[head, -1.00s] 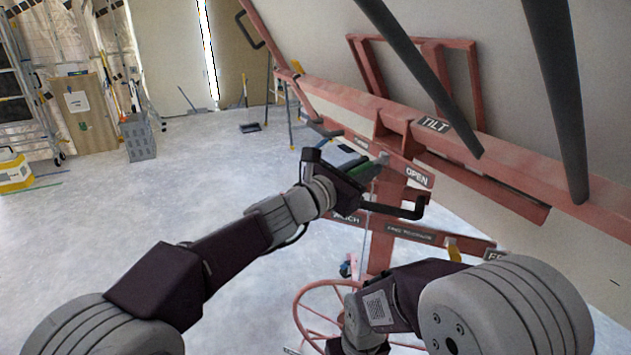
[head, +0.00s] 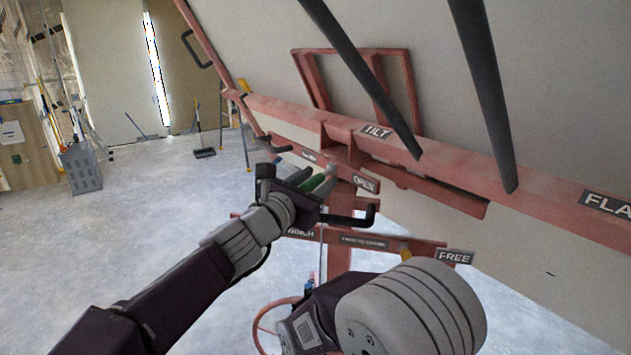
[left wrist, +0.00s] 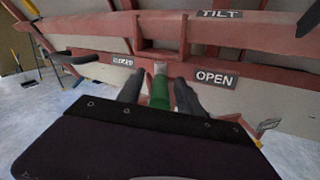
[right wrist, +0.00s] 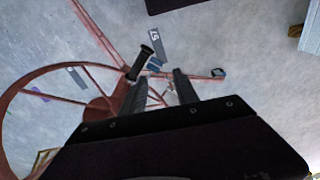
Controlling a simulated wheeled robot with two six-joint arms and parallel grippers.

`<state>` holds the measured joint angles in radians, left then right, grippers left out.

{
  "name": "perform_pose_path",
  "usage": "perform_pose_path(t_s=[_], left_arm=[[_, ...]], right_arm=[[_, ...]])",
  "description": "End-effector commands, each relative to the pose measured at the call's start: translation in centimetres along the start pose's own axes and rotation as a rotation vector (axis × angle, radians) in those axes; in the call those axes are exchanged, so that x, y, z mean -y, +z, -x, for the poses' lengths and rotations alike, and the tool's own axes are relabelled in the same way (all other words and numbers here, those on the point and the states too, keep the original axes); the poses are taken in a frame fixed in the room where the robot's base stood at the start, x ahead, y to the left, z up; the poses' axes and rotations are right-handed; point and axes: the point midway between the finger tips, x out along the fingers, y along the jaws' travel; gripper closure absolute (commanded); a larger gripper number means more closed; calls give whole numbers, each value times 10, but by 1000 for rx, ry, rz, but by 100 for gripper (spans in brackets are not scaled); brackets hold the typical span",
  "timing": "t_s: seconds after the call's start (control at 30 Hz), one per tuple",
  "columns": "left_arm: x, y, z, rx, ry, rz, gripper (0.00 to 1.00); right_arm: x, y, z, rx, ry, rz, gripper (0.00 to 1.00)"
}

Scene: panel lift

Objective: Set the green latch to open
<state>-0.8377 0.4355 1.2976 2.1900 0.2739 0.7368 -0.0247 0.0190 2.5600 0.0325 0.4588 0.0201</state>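The green latch (head: 314,183) is a green handle with a pale metal end on the red lift frame. In the left wrist view the latch (left wrist: 160,92) lies between the CLOSED label (left wrist: 122,61) on its left and the OPEN label (left wrist: 215,78) on its right. My left gripper (left wrist: 158,92) is open, one finger on each side of the handle, with narrow gaps showing. In the head view my left gripper (head: 312,186) covers part of the latch. My right gripper (right wrist: 158,82) is open and empty near a black crank grip (right wrist: 142,62); my arm hides it in the head view.
The red beam (head: 440,160) with TILT and FLAT labels crosses above my left gripper, under a large pale panel (head: 560,80). A lower bar carries a FREE label (head: 455,257). A red wheel (right wrist: 20,120) stands beside my right gripper. Open floor lies left.

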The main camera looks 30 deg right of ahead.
Motion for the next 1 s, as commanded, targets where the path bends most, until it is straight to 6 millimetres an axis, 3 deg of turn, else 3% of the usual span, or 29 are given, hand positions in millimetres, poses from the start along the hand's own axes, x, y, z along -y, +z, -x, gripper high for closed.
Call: perform_pose_path(t_s=[0.27, 0.5, 0.7, 1.0], left_arm=[[0, -1, 3, 1, 0, 0, 58], [0, -3, 44, 3, 1, 0, 58], [0, -1, 77, 2, 1, 0, 58], [0, 0, 91, 0, 0, 0, 58]], right_arm=[[0, 0, -3, 0, 0, 0, 64], [0, 2, -24, 0, 0, 0, 64], [-1, 3, -31, 0, 0, 0, 64], [-1, 3, -32, 0, 0, 0, 64]])
